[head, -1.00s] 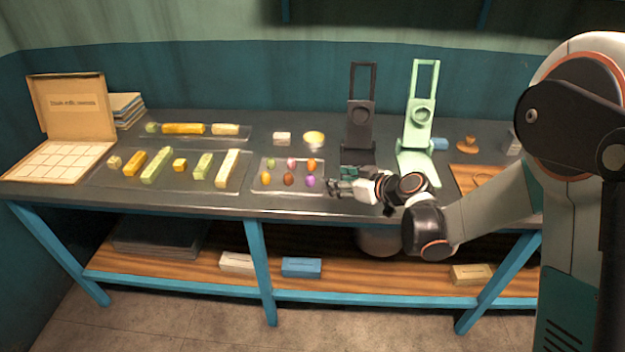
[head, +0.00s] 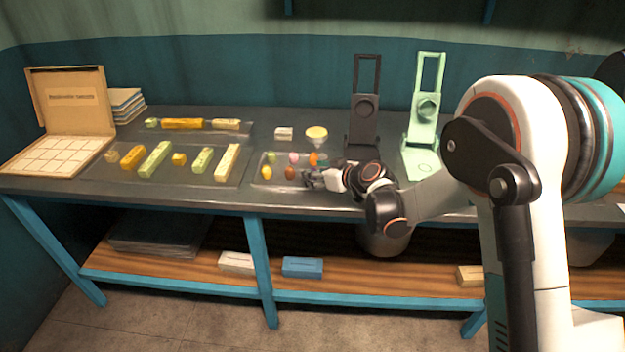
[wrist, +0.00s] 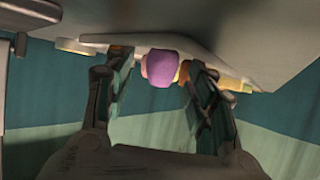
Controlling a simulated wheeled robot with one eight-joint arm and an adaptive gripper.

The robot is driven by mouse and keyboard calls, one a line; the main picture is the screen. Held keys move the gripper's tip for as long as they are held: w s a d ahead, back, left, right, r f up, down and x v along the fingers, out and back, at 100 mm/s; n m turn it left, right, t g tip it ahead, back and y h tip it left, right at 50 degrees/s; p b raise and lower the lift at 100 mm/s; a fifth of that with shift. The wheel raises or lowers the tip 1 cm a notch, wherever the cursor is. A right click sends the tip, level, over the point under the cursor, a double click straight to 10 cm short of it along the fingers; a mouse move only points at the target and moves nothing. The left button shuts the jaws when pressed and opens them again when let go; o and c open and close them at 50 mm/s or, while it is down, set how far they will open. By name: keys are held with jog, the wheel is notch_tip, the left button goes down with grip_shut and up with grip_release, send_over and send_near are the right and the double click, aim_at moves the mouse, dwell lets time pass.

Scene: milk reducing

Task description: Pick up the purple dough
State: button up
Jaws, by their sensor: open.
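The purple dough (wrist: 161,67) is a small rounded lump on the tray. In the wrist view it sits between the two open fingers of my gripper (wrist: 160,88), with a visible gap to each finger. In the head view my gripper (head: 308,178) is over the right part of the small clear tray (head: 262,183) and hides the purple dough. Other dough lumps lie on that tray: a yellow one (head: 266,173), a pink one (head: 293,158) and an orange one (head: 314,159).
A black press (head: 364,105) and a mint-green press (head: 424,115) stand right of the tray. A larger tray with several coloured bars (head: 155,159) lies to the left. An open box (head: 60,150) is far left.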

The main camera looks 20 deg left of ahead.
jog(key=c, duration=1)
jog(key=shift+o, duration=0.2)
jog(key=shift+r, duration=0.1)
